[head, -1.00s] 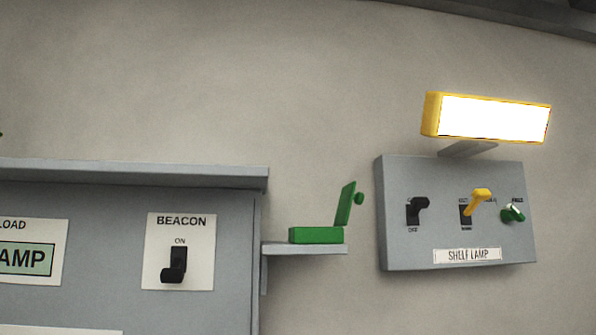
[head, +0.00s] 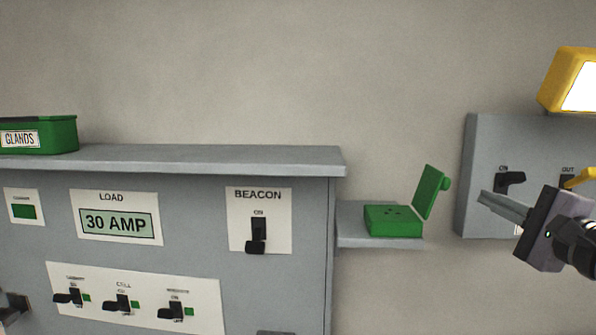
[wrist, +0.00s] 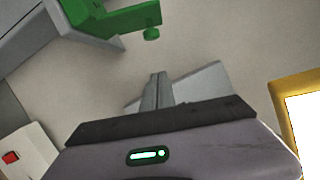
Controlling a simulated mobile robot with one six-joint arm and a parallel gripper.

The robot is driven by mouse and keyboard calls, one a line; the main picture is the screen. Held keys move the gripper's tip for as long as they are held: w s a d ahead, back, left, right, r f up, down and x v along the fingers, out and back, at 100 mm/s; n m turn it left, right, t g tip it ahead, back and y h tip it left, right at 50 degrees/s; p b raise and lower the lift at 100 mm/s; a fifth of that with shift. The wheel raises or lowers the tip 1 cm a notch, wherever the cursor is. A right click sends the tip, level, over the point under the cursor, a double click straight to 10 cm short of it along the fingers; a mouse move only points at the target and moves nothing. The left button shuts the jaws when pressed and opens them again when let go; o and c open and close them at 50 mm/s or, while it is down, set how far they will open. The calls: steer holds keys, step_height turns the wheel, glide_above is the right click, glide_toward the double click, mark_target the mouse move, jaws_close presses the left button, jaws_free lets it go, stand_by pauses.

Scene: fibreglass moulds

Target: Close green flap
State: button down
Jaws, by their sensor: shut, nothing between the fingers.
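The green flap (head: 430,192) stands raised, leaning back to the right, hinged on a small green box (head: 394,221). The box sits on a grey shelf bracket (head: 380,243) at the right side of the grey panel. A round green knob (head: 446,184) sticks out from the flap's right side. My gripper (head: 482,197) is shut and empty, to the right of the flap and apart from it, in front of the lamp panel. In the wrist view the flap (wrist: 130,18) and its knob (wrist: 151,34) show at the top, beyond my shut fingertips (wrist: 158,76).
The lamp panel (head: 478,145) with a black switch (head: 508,181) and a lit yellow lamp (head: 577,75) stands close behind my gripper. The grey panel (head: 200,260) with several switches is at left. A green GLANDS bin (head: 58,135) sits on its top. Bare wall lies above the flap.

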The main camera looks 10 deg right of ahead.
mark_target(434, 193)
steer(key=w+a+p, duration=0.1)
steer(key=a, duration=0.1)
steer(key=w+a+r+p, duration=0.1)
steer(key=w+a, duration=0.1)
steer(key=shift+r, duration=0.1)
